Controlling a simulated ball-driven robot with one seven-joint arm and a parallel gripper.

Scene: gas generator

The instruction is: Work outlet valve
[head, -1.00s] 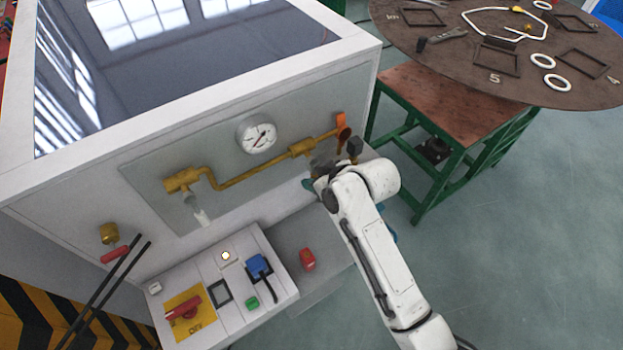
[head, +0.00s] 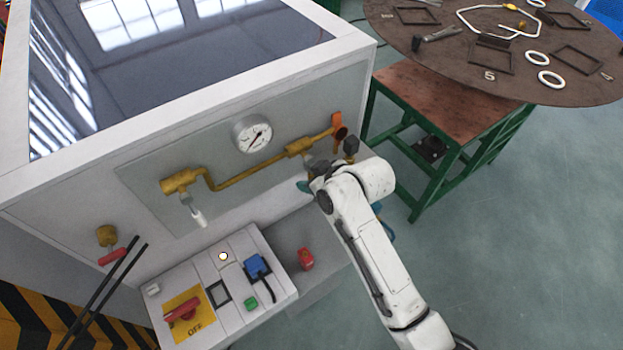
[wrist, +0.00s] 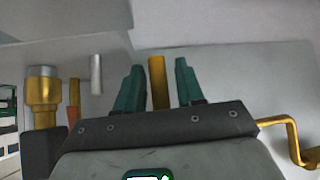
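The brass outlet pipe (head: 235,180) runs along the grey panel on the generator's front. At its right end is a valve with an orange handle (head: 337,121). My gripper (head: 304,186) is just below this end, close to the panel, and my wrist hides part of the area. In the wrist view, my gripper's two green fingers (wrist: 158,88) stand apart. A brass cylindrical piece (wrist: 157,80) shows between them, with gaps on both sides. I cannot tell how deep between the fingers it lies. The bent pipe (wrist: 294,140) shows at the right of the wrist view.
A round pressure gauge (head: 252,134) sits above the pipe. A control box (head: 225,285) with switches is below left, and a red button (head: 306,259) is below my gripper. A round table (head: 480,75) stands at the right. The floor at the lower right is clear.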

